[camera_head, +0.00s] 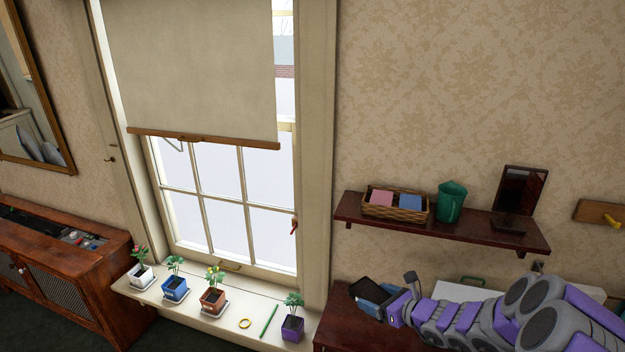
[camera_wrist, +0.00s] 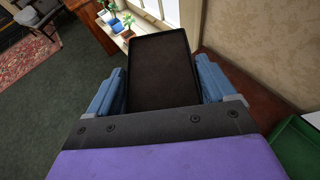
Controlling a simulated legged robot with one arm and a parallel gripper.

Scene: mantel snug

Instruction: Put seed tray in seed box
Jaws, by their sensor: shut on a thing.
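My gripper (camera_wrist: 160,75) is shut on a dark, shallow rectangular tray (camera_wrist: 160,48), which I take as the seed tray. Its two blue fingers press against the tray's long sides, and the brown inside faces the wrist camera. In the head view the tray (camera_head: 367,287) and my gripper (camera_head: 381,298) are above the left part of a dark wooden desk (camera_head: 333,331). I cannot tell the seed box for certain; a pale thing with a green handle (camera_head: 472,281) is behind my arm, partly hidden. A green thing shows in the wrist view (camera_wrist: 297,148).
A wall shelf (camera_head: 380,227) above the desk holds a basket (camera_head: 400,214), a green jug (camera_head: 451,202) and a dark stand. The windowsill (camera_head: 190,314) carries several potted plants, a yellow ring (camera_head: 245,323) and a green stick. A wooden cabinet (camera_head: 98,268) stands at left.

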